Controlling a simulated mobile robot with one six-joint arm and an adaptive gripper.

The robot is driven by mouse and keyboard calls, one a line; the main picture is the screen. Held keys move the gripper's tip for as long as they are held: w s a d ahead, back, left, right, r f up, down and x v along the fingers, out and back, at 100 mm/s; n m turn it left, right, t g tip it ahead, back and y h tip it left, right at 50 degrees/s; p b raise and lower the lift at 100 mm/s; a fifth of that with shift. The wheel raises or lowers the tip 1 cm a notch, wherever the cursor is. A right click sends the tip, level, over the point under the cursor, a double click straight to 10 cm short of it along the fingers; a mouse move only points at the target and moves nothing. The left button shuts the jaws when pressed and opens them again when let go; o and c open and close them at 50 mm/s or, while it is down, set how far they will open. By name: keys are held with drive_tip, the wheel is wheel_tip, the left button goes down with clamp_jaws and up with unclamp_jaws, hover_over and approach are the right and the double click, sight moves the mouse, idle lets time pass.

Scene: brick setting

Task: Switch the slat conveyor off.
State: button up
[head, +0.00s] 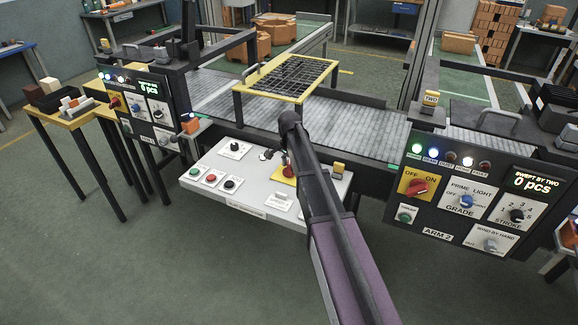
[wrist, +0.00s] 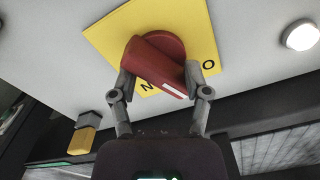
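The slat conveyor (head: 215,97) runs across behind a white control panel (head: 240,184) in the head view. On the panel a red rotary knob (head: 287,171) sits on a yellow plate (head: 278,178), partly covered by my arm. In the wrist view the red knob (wrist: 155,62) fills the space between the fingers of my gripper (wrist: 159,77), with a fingertip against each side. Its white mark points down and right. The letters N and O show on the yellow plate (wrist: 105,38); the rest of the lettering is hidden.
The panel also carries red, green and black controls (head: 211,178) left of the knob. A yellow-framed grid (head: 290,78) stands over the conveyor. Similar consoles flank it: ARM 2 (head: 437,234) right, another (head: 150,125) left. The floor in front is clear.

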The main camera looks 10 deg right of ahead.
drive_tip(key=m, duration=0.3)
drive_tip(key=shift+m, duration=0.4)
drive_tip(key=shift+r+p, duration=0.35)
wheel_tip(320, 180, up, 13)
drive_tip(key=p, duration=1.3)
drive_tip(key=s+f+n+b, duration=0.2)
drive_tip(key=s+n, duration=0.5)
drive_tip(key=s, duration=0.7)
drive_tip(key=s+f+n+b, duration=0.2)
drive_tip(key=s+n, duration=0.6)
drive_tip(key=s, duration=0.6)
drive_tip(key=shift+s+f+n+b, duration=0.3)
drive_tip(key=shift+s+f+b, duration=0.1)
drive_tip(key=shift+w+a, duration=0.1)
wheel_tip(320, 180, up, 4)
drive_tip(key=m+p, duration=0.4)
drive_tip(key=m, duration=0.3)
hover_over(289, 165)
drive_tip(key=shift+r, duration=0.1)
